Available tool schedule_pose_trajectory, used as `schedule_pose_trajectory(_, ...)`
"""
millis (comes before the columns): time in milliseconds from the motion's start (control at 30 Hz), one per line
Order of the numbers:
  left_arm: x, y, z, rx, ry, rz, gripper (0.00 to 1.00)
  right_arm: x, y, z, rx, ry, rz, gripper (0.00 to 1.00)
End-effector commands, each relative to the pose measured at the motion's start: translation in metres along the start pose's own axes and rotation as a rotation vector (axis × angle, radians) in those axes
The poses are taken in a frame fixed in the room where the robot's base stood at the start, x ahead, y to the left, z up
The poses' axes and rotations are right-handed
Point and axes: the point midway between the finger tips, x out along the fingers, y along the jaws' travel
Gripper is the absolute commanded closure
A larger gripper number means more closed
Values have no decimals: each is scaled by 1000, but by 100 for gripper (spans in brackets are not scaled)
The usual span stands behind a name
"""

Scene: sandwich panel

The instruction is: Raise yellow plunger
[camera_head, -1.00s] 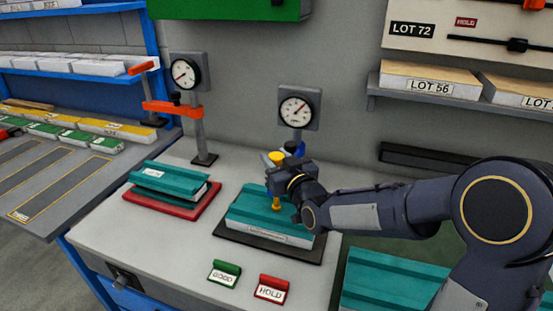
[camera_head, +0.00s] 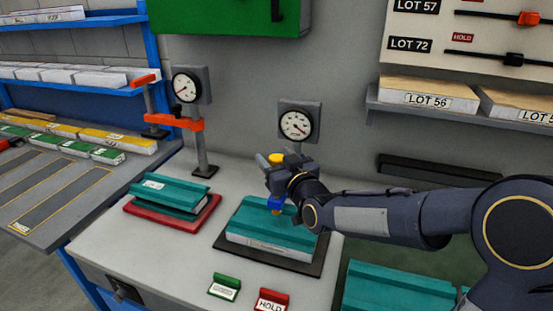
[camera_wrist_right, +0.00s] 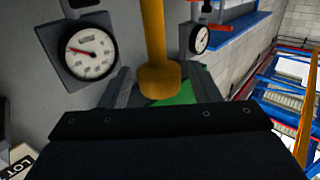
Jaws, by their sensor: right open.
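The yellow plunger (camera_head: 277,158) stands above the teal panel (camera_head: 255,222) on the right-hand dark base. Its top shows over my right gripper, and part of its middle is hidden behind the gripper. My right gripper (camera_head: 270,168) is at the plunger, coming in from the right. In the right wrist view the yellow plunger (camera_wrist_right: 155,75) stands between the two spread fingers of my right gripper (camera_wrist_right: 160,90). The fingers are open; whether either touches the plunger I cannot tell. A blue part (camera_head: 278,203) shows just under the gripper. My left gripper is not in view.
A round gauge (camera_head: 296,125) stands behind the plunger. To the left, an orange clamp arm (camera_head: 172,123) and second gauge (camera_head: 186,87) stand behind teal panels on a red base (camera_head: 150,213). Green (camera_head: 224,287) and red (camera_head: 271,301) label blocks sit in front.

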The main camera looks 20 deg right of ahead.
Motion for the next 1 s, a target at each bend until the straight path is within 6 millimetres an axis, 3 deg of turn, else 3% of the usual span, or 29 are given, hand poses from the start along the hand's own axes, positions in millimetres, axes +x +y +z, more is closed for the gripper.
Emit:
schedule_pose_trajectory(167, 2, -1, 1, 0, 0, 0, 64, -7, 0, 1, 1, 0, 1, 44)
schedule_pose_trajectory(600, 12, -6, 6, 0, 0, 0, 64, -72, 0, 1, 1, 1, 0, 44)
schedule_pose_trajectory(1000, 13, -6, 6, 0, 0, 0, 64, -78, 0, 0, 0, -1, 0, 44)
